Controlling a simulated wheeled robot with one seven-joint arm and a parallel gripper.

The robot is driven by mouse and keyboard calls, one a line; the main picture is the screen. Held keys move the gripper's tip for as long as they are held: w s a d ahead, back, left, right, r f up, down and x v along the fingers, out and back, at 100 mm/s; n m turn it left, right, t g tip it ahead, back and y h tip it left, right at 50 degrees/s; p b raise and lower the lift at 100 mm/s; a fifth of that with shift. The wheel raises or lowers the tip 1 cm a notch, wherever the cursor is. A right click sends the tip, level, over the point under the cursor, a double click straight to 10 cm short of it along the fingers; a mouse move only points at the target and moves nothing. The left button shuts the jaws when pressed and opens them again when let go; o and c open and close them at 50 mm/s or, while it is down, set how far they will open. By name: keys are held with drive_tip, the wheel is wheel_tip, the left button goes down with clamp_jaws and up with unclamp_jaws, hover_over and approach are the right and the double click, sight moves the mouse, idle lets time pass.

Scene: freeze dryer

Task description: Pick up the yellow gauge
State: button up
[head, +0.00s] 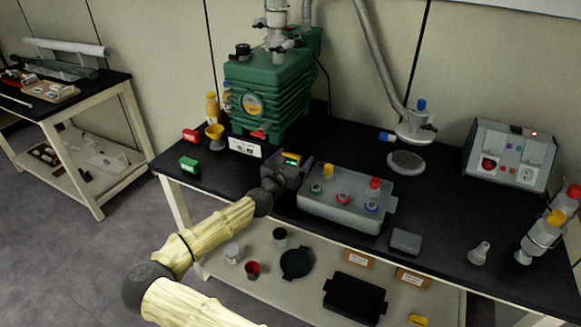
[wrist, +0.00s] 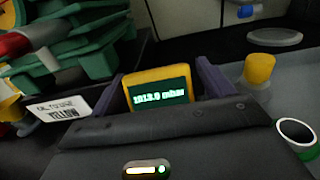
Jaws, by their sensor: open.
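The yellow gauge (wrist: 127,93) has a dark green screen reading about 1013.9 mbar. It stands between the two purple fingers of my gripper (wrist: 163,76) in the wrist view. The fingers are open, one on each side of it, and I cannot tell whether either touches it. The lower part of the gauge is hidden behind the gripper body. In the head view the gauge (head: 291,158) shows small on the black bench, with my gripper (head: 294,167) around it, between the green pump and the grey tray.
The green pump (head: 265,90) stands behind left, with a white label card (head: 245,147) reading YELLOW before it. The grey tray (head: 340,208) with several coloured-capped items is close on the right.

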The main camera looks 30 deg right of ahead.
drive_tip(key=shift+c, duration=0.2)
drive_tip(key=c, duration=1.1)
wheel_tip(320, 180, up, 10)
drive_tip(key=shift+r+p, duration=0.1)
drive_tip(key=shift+p, duration=0.55)
